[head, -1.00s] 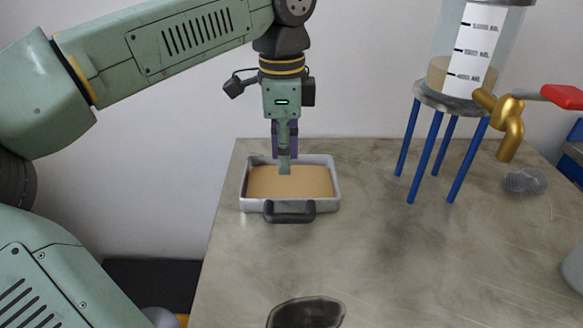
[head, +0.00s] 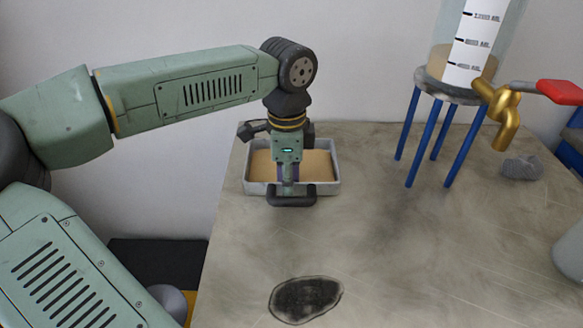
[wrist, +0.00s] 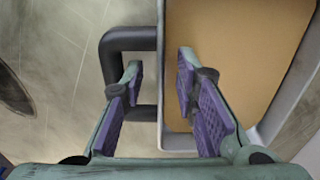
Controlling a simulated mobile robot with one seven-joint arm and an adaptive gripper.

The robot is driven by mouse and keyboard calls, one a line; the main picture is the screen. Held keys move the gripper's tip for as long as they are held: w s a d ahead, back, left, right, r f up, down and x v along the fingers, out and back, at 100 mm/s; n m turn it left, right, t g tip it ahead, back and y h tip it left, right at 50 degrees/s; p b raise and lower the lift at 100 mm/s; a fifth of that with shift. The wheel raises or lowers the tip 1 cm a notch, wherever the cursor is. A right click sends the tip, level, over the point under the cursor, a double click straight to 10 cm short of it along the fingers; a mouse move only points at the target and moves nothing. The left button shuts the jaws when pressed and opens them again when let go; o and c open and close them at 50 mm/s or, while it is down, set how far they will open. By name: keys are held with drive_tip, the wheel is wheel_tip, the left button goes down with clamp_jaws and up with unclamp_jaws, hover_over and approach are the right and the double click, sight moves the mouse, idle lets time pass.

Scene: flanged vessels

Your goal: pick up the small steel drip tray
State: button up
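The small steel drip tray (head: 333,180) stands on the table, with a tan fill (head: 318,165) inside and a dark handle (head: 292,202) on its near wall. My gripper (head: 288,190) points down at that near wall, partly hiding it. In the wrist view my gripper (wrist: 160,62) is open, its purple-padded fingers on either side of the tray wall (wrist: 160,90). One finger is over the fill. The other appears within the loop of the handle (wrist: 112,75). Gaps show between fingers and wall. Whether the fingertips touch the fill cannot be told.
A clear graduated vessel (head: 440,60) on a blue-legged stand is at the back right, with a brass tap (head: 505,110) and red handle (head: 560,92). A grey mesh lump (head: 522,167) lies near it. A dark stain (head: 305,298) marks the table (head: 420,270). The middle is clear.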

drive_tip(key=shift+c, duration=0.2)
clamp_jaws()
idle(0.4)
